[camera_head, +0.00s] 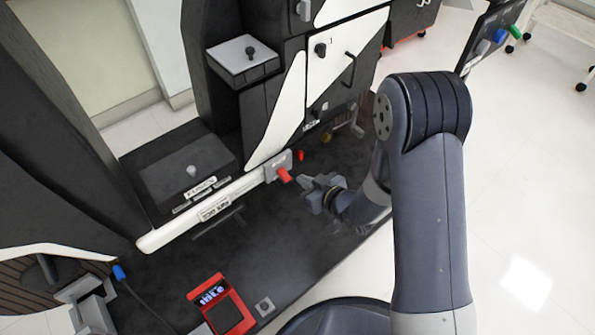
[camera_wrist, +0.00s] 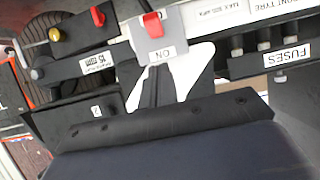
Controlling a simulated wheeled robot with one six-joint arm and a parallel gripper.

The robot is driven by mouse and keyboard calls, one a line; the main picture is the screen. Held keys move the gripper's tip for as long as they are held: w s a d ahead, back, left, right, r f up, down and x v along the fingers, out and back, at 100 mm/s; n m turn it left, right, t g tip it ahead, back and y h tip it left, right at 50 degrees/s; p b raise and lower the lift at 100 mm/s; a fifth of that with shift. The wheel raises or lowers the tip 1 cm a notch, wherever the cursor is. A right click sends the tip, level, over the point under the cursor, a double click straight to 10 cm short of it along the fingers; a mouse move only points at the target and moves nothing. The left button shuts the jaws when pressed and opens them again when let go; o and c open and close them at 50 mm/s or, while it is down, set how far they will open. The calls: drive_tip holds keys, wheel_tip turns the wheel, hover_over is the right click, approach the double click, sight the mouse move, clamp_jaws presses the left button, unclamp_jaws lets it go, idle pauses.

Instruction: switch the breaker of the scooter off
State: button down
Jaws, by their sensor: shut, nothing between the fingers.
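The scooter's breaker is a grey block (camera_head: 279,165) with a red lever (camera_head: 285,175) on the scooter's side, at the right end of a white rail. In the wrist view the grey plate (camera_wrist: 172,46) bears an "ON" label, and the red lever (camera_wrist: 153,25) shows at its far edge. My gripper (camera_head: 305,181) is shut and empty. Its tips are just right of the red lever in the head view, close to it; I cannot tell whether they touch. The scooter (camera_head: 265,105) is black and white.
A red knob (camera_head: 300,155) and a yellow knob (camera_head: 326,137) sit near the breaker. A panel marked "FUSES" (camera_wrist: 287,56) is at the right in the wrist view. A red box (camera_head: 236,310) lies on the dark base at the front. Open floor (camera_head: 530,200) is on the right.

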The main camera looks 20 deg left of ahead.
drive_tip(key=s+d, duration=0.1)
drive_tip(key=d, duration=0.2)
drive_tip(key=s+d+f, duration=0.1)
drive_tip(key=d, duration=0.1)
drive_tip(key=shift+s, duration=0.35)
